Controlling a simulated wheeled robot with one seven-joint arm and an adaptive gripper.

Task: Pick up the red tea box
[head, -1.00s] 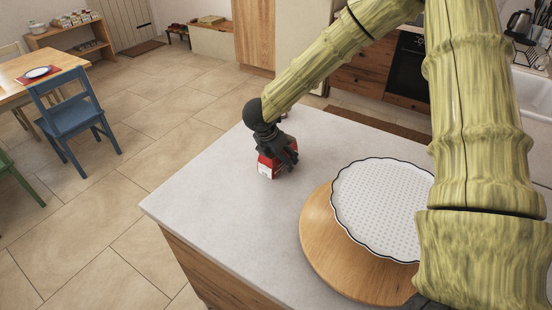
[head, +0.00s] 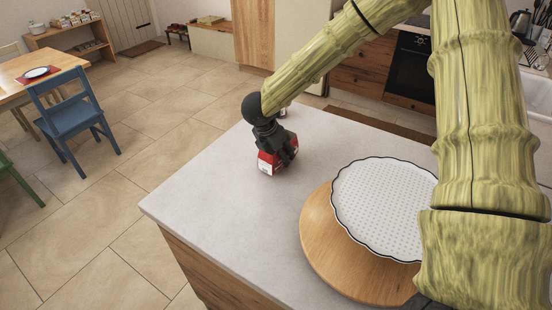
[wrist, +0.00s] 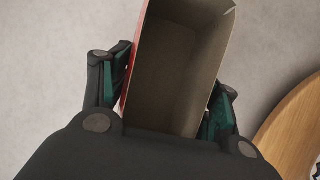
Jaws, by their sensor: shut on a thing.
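The red tea box (head: 266,164), red with a white panel, is at the far left part of the pale counter in the head view. My gripper (head: 282,152) is shut on it from above, and the dark fingers hide part of the box. In the wrist view the box (wrist: 180,60) looks open at the top, with a plain grey-brown inside. The fingers of my gripper (wrist: 166,95) press on its two opposite sides. I cannot tell whether the box touches the counter or is slightly above it.
A white scalloped plate (head: 385,205) lies on a round wooden board (head: 318,240) to the right on the counter (head: 215,190). A small item (head: 283,112) stands behind my gripper. The counter in front of the box is clear. A blue chair (head: 75,115) stands on the floor at left.

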